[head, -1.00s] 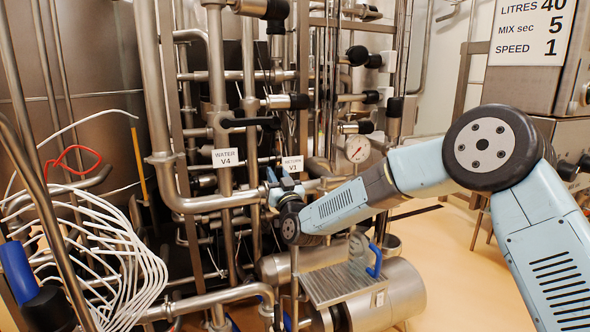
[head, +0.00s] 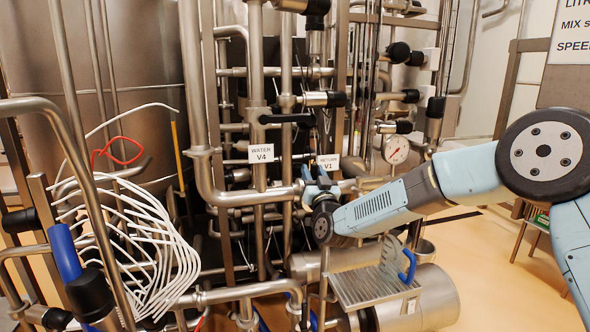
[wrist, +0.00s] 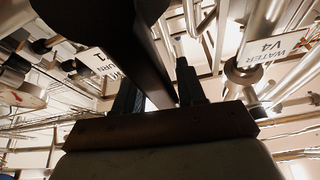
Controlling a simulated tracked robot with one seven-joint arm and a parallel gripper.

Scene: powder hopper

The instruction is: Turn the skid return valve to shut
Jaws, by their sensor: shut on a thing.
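The return valve's tag, RETURN V1 (head: 328,165), hangs among the pipes near the centre of the head view. My gripper (head: 314,182) is just below and left of this tag, with my arm reaching in from the right. In the wrist view a long dark lever (wrist: 148,58), beside the upside-down V1 tag (wrist: 94,62), runs between the two fingers of my gripper (wrist: 157,90). The fingers are shut on it. In the head view the gripper and pipes hide the lever, so its angle to the pipe cannot be told.
The WATER V4 tag (head: 261,153) and a black lever handle (head: 288,120) are close on the left. A pressure gauge (head: 396,150) is on the right. A steel step (head: 372,288) and a horizontal cylinder (head: 435,300) stand below. White looped tubing (head: 140,245) fills the left.

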